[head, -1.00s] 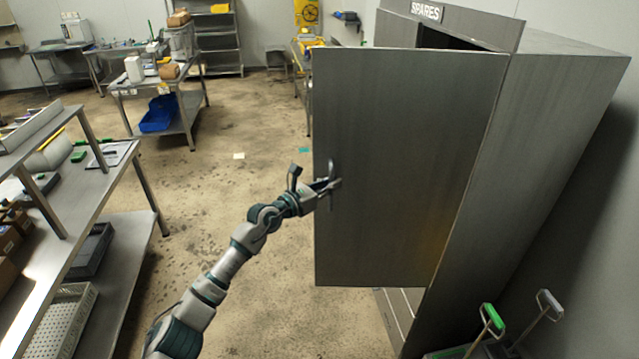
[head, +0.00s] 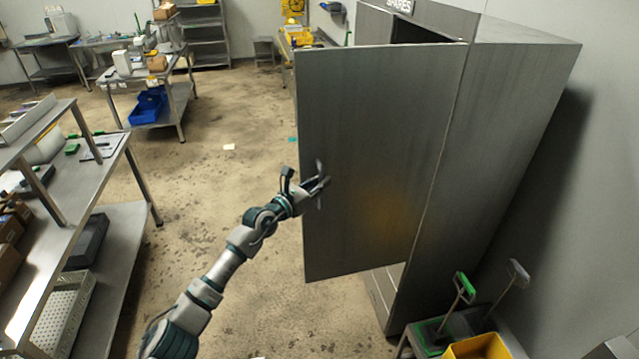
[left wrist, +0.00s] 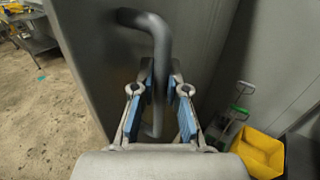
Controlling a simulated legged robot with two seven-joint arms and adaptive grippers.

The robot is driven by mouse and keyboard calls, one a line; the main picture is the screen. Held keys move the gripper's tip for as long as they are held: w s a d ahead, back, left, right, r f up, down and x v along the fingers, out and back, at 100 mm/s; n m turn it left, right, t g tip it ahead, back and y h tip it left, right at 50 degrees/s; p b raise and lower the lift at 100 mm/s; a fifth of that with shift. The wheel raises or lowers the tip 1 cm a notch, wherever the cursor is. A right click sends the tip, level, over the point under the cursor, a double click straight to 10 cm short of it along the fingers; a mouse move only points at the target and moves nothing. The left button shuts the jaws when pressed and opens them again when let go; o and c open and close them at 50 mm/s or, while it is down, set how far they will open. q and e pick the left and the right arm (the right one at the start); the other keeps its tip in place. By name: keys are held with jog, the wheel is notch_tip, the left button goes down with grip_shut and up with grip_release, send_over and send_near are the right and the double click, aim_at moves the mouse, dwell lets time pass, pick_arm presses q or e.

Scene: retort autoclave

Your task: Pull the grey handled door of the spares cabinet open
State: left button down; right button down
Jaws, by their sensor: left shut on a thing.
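My right gripper is not in view.
A yellow bin (head: 478,347) and a green-handled tool (head: 465,287) stand at the cabinet's near right. A steel table (head: 130,235) runs along the left. Bare floor (head: 225,190) lies between that table and the door.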

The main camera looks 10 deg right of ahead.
pick_arm(q)
jog(key=c, duration=1.3)
grip_release()
jog(key=shift+o, duration=0.6)
jog(key=shift+d, duration=0.15)
jog(key=v, duration=1.2)
jog(key=shift+d+f, duration=0.1)
